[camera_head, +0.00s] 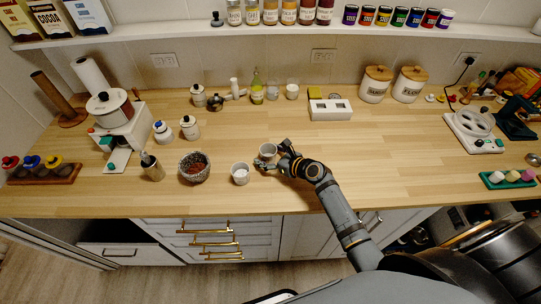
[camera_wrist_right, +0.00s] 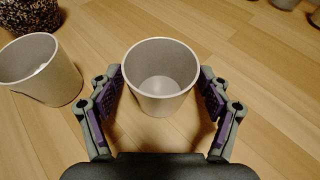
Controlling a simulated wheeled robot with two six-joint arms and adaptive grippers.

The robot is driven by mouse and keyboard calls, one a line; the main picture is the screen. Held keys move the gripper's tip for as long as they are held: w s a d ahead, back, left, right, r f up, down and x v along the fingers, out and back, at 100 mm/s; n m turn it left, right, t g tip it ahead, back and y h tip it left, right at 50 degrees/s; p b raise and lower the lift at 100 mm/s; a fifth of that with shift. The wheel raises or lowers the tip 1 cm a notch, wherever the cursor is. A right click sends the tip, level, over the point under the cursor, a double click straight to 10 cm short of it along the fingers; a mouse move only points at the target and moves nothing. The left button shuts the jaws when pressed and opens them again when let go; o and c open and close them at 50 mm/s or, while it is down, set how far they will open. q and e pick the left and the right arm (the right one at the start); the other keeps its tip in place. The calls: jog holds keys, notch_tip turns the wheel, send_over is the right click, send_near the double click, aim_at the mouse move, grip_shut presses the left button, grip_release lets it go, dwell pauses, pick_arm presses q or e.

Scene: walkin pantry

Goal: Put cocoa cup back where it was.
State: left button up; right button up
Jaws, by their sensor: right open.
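A light grey cup (camera_head: 267,150) stands upright near the front middle of the counter. My right gripper (camera_head: 272,160) is at this cup. In the right wrist view the same cup (camera_wrist_right: 160,80) is empty and upright between the open fingers of my gripper (camera_wrist_right: 160,92), one finger on each side. Whether the pads touch it I cannot tell. A second similar cup (camera_head: 240,174) stands just to the left, nearer the front edge; it also shows in the right wrist view (camera_wrist_right: 42,72). No label shows which is the cocoa cup. My left gripper is out of view.
A dark speckled bowl (camera_head: 194,168) with brown contents stands left of the cups, beside a utensil holder (camera_head: 152,168). A white box (camera_head: 330,109) and two lidded canisters (camera_head: 375,85) stand at the back. The counter (camera_head: 400,150) right of my arm is clear.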

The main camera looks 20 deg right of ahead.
jog(key=v, duration=1.2)
jog(key=shift+r+p, duration=0.1)
jog(key=shift+p, duration=0.25)
